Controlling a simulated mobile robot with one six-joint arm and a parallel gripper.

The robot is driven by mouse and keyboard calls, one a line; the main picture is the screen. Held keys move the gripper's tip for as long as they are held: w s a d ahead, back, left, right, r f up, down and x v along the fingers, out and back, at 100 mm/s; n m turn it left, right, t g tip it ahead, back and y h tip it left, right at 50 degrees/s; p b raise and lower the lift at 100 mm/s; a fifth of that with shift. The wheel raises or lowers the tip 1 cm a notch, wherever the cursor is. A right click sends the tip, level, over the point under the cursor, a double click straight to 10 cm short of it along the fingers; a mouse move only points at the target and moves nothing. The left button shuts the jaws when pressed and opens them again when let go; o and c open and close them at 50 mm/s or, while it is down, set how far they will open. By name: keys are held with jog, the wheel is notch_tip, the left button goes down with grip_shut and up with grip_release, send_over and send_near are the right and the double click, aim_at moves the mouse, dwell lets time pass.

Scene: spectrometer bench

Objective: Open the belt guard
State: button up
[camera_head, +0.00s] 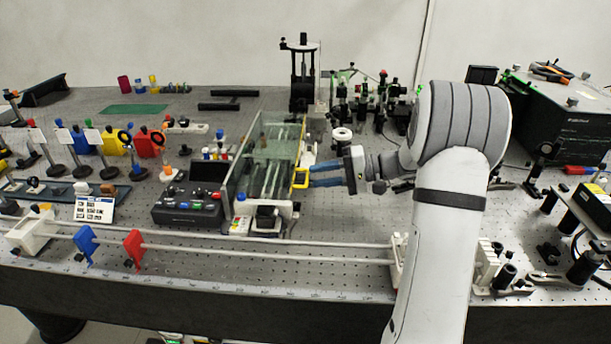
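The belt guard appears to be the clear, green-tinted cover (285,133) over the small conveyor near the middle of the bench. Its panels stand upright or tilted; I cannot tell how far it is open. A yellow handle (301,178) is on its right side. My gripper (312,176) reaches in from the right with its two blue fingers pointing left. The fingers are apart, with a gap between them, and their tips are at the handle. I cannot tell whether they touch it.
A black control box (187,206) with knobs stands left of the guard. A long white rail (270,254) with blue and red holders runs along the front. Optical posts (360,105) stand behind my gripper. A black instrument box (570,118) is at the right.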

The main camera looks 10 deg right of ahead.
jog(key=shift+x, duration=1.2)
jog(key=shift+c, duration=0.4)
grip_shut()
